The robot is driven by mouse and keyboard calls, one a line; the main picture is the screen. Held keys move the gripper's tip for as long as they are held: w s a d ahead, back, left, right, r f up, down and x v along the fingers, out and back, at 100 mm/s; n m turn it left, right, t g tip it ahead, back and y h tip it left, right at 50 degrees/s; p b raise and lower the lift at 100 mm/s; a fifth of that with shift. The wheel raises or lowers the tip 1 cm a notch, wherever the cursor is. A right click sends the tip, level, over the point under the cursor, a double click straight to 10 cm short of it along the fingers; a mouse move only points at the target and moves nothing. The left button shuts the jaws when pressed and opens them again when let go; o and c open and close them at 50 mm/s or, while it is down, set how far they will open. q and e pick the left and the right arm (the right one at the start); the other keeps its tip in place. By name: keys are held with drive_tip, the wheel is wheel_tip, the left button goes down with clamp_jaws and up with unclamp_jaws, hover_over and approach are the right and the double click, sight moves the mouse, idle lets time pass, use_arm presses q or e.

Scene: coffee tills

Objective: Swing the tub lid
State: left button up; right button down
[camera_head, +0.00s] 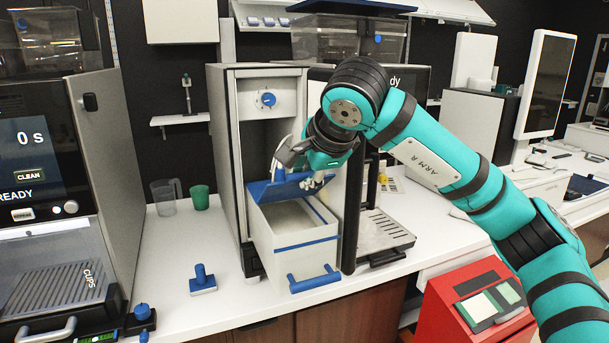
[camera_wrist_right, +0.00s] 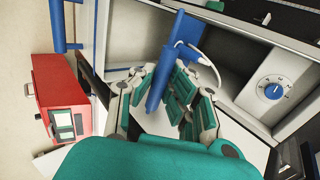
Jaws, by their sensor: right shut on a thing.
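The white tub (camera_head: 305,262) with blue trim and a blue front handle sits pulled partway out of a grey cabinet. Its blue lid (camera_head: 280,190) is tilted up toward the back, and the tub's pale inside shows in front of it. My right gripper (camera_head: 302,172) is at the lid's raised right side. In the right wrist view, my right gripper (camera_wrist_right: 160,88) has its fingers on both sides of a blue bar of the lid (camera_wrist_right: 165,62), shut on it. The fingertips partly hide the bar. My left gripper is out of view.
A blue-handled tamper (camera_head: 202,282) stands on the counter left of the tub. A clear jug (camera_head: 164,198) and a green cup (camera_head: 200,198) are farther back. A drip tray (camera_head: 385,232) lies to the right, a red card terminal box (camera_head: 470,310) at front right.

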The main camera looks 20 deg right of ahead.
drive_tip(key=s+f+b, duration=0.2)
drive_tip(key=shift+s+f+b, duration=0.1)
drive_tip(key=shift+f+b, duration=0.25)
drive_tip(key=shift+f, duration=0.05)
drive_tip(key=c, duration=1.3)
unclamp_jaws()
drive_tip(key=shift+s+d+r, duration=0.1)
drive_tip(key=shift+s, duration=0.15)
drive_tip(key=shift+w, duration=0.1)
